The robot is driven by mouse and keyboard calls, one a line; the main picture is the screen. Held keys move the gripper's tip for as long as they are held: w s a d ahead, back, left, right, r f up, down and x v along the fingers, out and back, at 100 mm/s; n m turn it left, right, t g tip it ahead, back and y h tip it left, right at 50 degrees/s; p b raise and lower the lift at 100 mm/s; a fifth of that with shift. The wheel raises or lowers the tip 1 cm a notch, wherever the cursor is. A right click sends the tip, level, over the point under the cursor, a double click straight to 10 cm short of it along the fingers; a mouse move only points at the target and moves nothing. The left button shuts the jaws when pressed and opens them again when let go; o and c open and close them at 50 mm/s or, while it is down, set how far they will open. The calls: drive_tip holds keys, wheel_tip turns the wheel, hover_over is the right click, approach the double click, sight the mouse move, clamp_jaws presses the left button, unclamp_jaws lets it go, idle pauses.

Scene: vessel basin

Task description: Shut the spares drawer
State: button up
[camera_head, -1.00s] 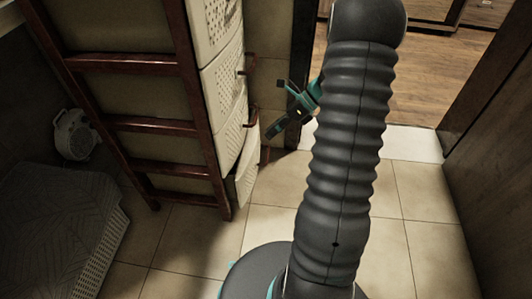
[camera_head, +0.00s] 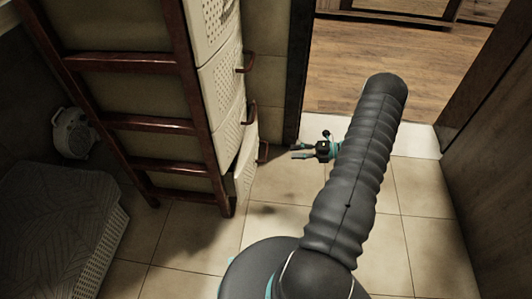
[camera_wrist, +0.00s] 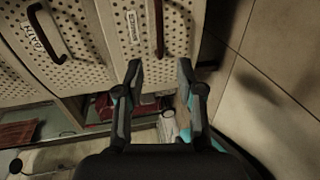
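The drawer unit (camera_head: 215,95) stands behind a dark red ladder-like frame, its cream perforated fronts facing right. Its lowest drawer (camera_head: 246,172) stands out from the fronts above, with a brown handle (camera_head: 263,153) near its top. I take this to be the spares drawer; its label is not readable. My gripper (camera_head: 292,151) is right of that handle, apart from it, pointing left. In the wrist view my gripper (camera_wrist: 162,70) is open, with nothing between its fingers. That view shows a front marked BATH (camera_wrist: 50,45) and another front (camera_wrist: 172,30) with an unclear label.
The tiled floor (camera_head: 290,195) right of the drawers is clear. A doorway with wood floor (camera_head: 385,55) lies behind, with a dark wall (camera_head: 490,170) at right. A grey mat (camera_head: 50,225) and a white appliance (camera_head: 72,133) are at left.

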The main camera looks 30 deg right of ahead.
sight(266, 152)
drive_tip(key=x, duration=1.2)
drive_tip(key=shift+a, duration=0.1)
clamp_jaws()
